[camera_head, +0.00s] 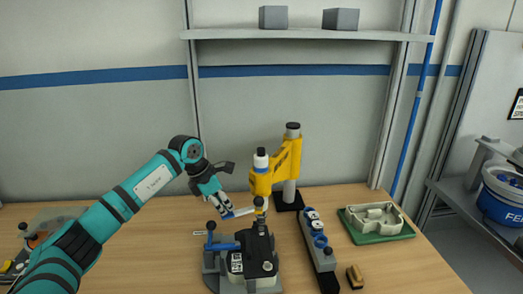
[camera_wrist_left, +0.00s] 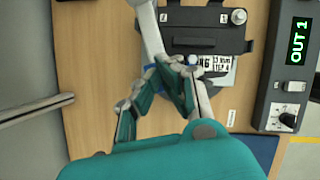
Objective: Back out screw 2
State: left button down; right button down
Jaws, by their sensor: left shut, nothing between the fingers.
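My left gripper (camera_head: 229,212) hangs just above the back left of a dark fixture (camera_head: 212,272) on the bench. Its fingers are closed together with nothing held. In the left wrist view the fingertips (camera_wrist_left: 182,68) are at the fixture's edge, over a white printed label (camera_wrist_left: 222,68). A silver round screw-like head (camera_wrist_left: 238,16) sits on the dark unit (camera_wrist_left: 207,41) in the fixture, apart from the fingers. I cannot tell which screw is number 2. A pale bar passes behind the fingers. My right gripper is not in view.
A yellow press (camera_head: 287,160) stands behind the fixture, close to my left gripper. A grey control box (camera_head: 318,250) is to the right; its display reads OUT 1 (camera_wrist_left: 298,41). A green tray (camera_head: 383,239) holds a pale housing.

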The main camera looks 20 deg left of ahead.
pick_arm(q)
jog(key=shift+f+b, duration=0.8)
jog(key=shift+f, duration=0.55)
jog(key=shift+s+f, duration=0.15)
jog(key=shift+f, duration=0.05)
jog(key=shift+r, duration=0.5)
dwell(2.0)
jog(key=shift+a+r+p, duration=0.15)
jog(key=shift+r+p, duration=0.75)
jog(key=shift+r, duration=0.1)
notch_tip(320, 180, up, 7)
jog(key=p, duration=0.4)
jog(key=shift+p, duration=0.3)
